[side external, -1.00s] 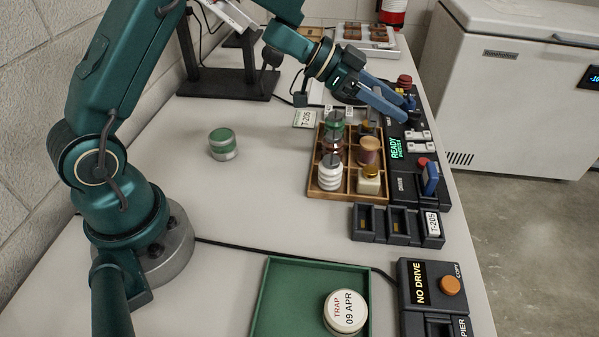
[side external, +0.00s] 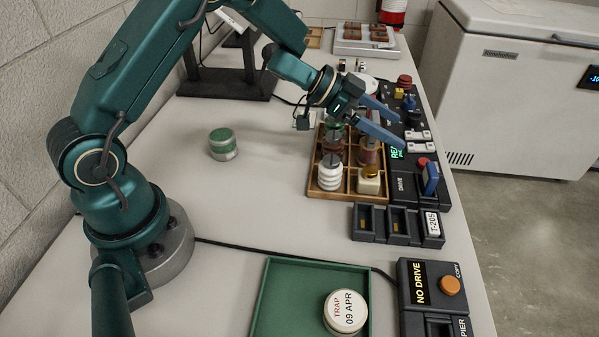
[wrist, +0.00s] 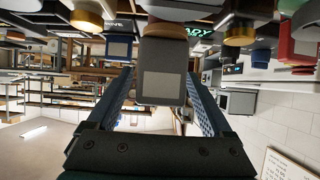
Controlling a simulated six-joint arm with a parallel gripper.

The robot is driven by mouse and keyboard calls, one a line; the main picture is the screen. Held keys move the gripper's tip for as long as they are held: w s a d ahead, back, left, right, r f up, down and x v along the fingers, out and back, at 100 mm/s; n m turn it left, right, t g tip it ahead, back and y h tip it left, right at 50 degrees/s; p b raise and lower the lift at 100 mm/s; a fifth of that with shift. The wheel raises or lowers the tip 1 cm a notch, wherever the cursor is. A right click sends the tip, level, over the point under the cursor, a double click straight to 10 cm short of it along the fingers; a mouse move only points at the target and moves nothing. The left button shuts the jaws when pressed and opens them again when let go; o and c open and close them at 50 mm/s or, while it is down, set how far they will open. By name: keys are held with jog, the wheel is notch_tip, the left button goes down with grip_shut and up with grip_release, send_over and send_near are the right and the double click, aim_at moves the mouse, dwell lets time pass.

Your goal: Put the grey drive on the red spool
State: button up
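The grey drive (wrist: 162,80) is a dark grey block with a lighter square label. In the wrist view it sits between the two blue-grey fingers of my gripper (wrist: 161,78), its edges close to both, and appears held. In the side view my gripper (side external: 402,134) hangs over the far right of the wooden rack; I cannot make out the drive there. The dark red spool (side external: 332,147) stands in the rack's left column, between a green spool and a white spool, partly hidden. The drive is apart from it.
The wooden rack (side external: 326,192) holds several spools. A black control panel (side external: 405,193) with knobs, switches and a standing blue drive (side external: 431,178) lies right of it. A slotted black holder (side external: 374,238) and a green tray (side external: 281,296) are nearer. The table left of the rack is mostly clear.

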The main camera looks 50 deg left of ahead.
jog(key=shift+r, duration=0.1)
jog(key=shift+r, duration=0.15)
jog(key=v, duration=1.1)
jog(key=shift+s+a, duration=0.15)
jog(key=shift+a+r, duration=0.15)
jog(key=shift+r, duration=0.1)
jog(key=w+a+r+n+t+y, duration=0.3)
jog(key=r+n+t+y, duration=0.15)
jog(key=r+y, duration=0.35)
jog(key=s+a+r+n+y, duration=0.2)
jog(key=s+a+n+y, duration=0.1)
jog(key=s, duration=0.2)
jog(key=s+d+f+g+h, duration=0.1)
jog(key=s+d+f+g, duration=0.2)
jog(key=s, duration=0.6)
jog(key=s+d+f+n+g+h, duration=0.1)
jog(key=s+d+f+g, duration=0.3)
jog(key=s, duration=0.6)
jog(key=shift+d+f, duration=0.25)
jog(key=shift+d, duration=0.8)
